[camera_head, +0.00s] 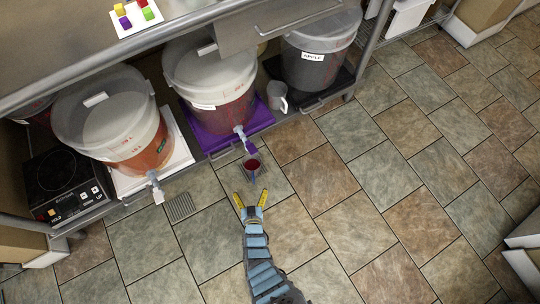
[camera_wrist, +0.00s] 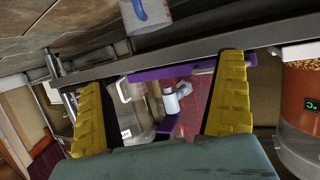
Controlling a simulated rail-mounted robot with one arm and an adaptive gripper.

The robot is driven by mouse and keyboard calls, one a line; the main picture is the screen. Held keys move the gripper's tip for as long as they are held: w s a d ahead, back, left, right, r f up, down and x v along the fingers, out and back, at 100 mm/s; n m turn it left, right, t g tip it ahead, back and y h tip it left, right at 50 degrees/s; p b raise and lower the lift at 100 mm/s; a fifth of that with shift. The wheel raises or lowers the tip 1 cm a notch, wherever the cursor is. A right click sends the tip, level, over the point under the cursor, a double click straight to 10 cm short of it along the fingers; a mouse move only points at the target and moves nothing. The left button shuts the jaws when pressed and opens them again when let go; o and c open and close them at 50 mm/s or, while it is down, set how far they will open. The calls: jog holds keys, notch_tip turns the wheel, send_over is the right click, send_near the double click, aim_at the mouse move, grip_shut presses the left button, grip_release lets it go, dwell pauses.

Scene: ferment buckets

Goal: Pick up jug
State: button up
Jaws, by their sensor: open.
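A small jug (camera_head: 252,164) with red contents and a blue handle sits below the middle bucket's tap, over a grate near the floor. In the wrist view, the jug (camera_wrist: 158,14) is cut off at the top edge, its blue handle showing. A second, pale clear jug with a handle (camera_head: 277,96) stands on the lower shelf between the middle and right buckets; it also shows in the wrist view (camera_wrist: 132,105). My gripper (camera_head: 251,199) is open and empty, its yellow fingers (camera_wrist: 162,85) pointing towards the jug with red contents, apart from it.
Lidded buckets stand on the lower shelf: left (camera_head: 110,120), middle (camera_head: 210,80) on a purple stand (camera_head: 207,137), and right (camera_head: 318,55). The middle tap (camera_head: 240,131) overhangs the jug. The shelf's metal rail (camera_head: 225,152) is close by. Tiled floor is free to the right.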

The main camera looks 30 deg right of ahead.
aim_at(252, 172)
jog(key=shift+g, duration=0.3)
jog(key=b+x, duration=0.2)
jog(key=x, duration=0.1)
jog(key=f+b+x, duration=0.1)
jog(key=b+x, duration=0.2)
jog(key=x, duration=0.1)
jog(key=s+d+b+x, duration=0.1)
jog(key=b+x, duration=0.2)
jog(key=x, duration=0.1)
jog(key=shift+w+f, duration=0.15)
jog(key=shift+f, duration=0.1)
jog(key=shift+w+d+b, duration=0.25)
jog(key=shift+w+b, duration=0.1)
jog(key=shift+b, duration=0.05)
jog(key=shift+w+d+f+b, duration=0.1)
jog(key=shift+w+f+b, duration=0.15)
jog(key=shift+b, duration=0.1)
jog(key=b+x, duration=0.3)
jog(key=shift+w+d+f, duration=0.15)
jog(key=shift+w+d, duration=0.05)
jog(key=shift+d, duration=0.05)
jog(key=shift+w+d+b, duration=0.2)
jog(key=shift+w+b, duration=0.15)
jog(key=shift+w, duration=0.05)
jog(key=shift+s, duration=0.1)
jog(key=c, duration=1)
jog(key=shift+o, duration=0.2)
